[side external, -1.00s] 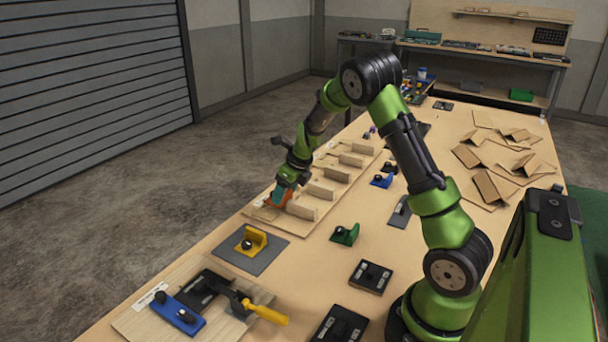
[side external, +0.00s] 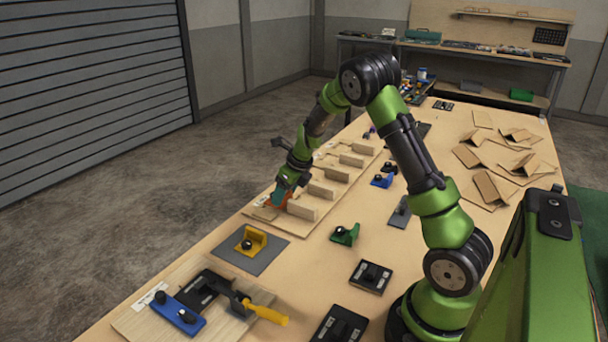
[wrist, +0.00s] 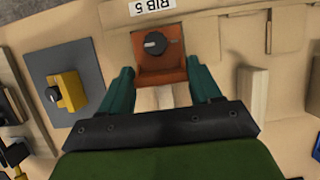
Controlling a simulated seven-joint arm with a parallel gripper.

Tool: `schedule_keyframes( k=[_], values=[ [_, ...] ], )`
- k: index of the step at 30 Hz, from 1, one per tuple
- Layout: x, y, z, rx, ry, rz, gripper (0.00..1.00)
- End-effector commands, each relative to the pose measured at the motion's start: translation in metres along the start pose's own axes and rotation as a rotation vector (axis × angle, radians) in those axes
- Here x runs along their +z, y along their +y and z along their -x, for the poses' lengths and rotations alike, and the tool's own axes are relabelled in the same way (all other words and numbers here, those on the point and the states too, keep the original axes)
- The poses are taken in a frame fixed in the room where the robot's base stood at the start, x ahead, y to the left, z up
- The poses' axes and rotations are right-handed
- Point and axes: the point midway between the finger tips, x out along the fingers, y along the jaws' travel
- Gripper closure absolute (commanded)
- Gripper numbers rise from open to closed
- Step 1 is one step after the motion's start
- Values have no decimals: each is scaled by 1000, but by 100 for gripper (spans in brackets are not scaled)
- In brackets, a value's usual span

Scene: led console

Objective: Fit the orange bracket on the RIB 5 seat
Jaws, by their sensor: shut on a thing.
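The orange bracket (wrist: 160,58) has a black knob on its face and sits between my gripper's teal fingers in the wrist view. My gripper (wrist: 163,82) is shut on it. The RIB 5 label (wrist: 153,6) is just beyond the bracket, at the top of the wrist view. In the side view my gripper (side external: 283,192) and the bracket (side external: 286,200) are low over the near end of the ribbed wooden board (side external: 290,227). I cannot tell whether the bracket touches the seat, as my fingers and the bracket hide the contact.
Upright wooden ribs (side external: 302,210) stand close to the right of my gripper. A yellow bracket (side external: 252,241) on a grey plate, a green bracket (side external: 345,234) and a blue bracket (side external: 383,180) stand nearby. Cardboard pieces (side external: 490,187) lie at the right.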

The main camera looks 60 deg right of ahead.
Motion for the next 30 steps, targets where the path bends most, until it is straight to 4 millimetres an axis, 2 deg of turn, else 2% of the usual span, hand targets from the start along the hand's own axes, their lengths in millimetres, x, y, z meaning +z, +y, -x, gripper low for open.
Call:
schedule_keyframes(
  k=[30],
  values=[
    [-5,0,-11,-1,0,-1,71]
  ],
)
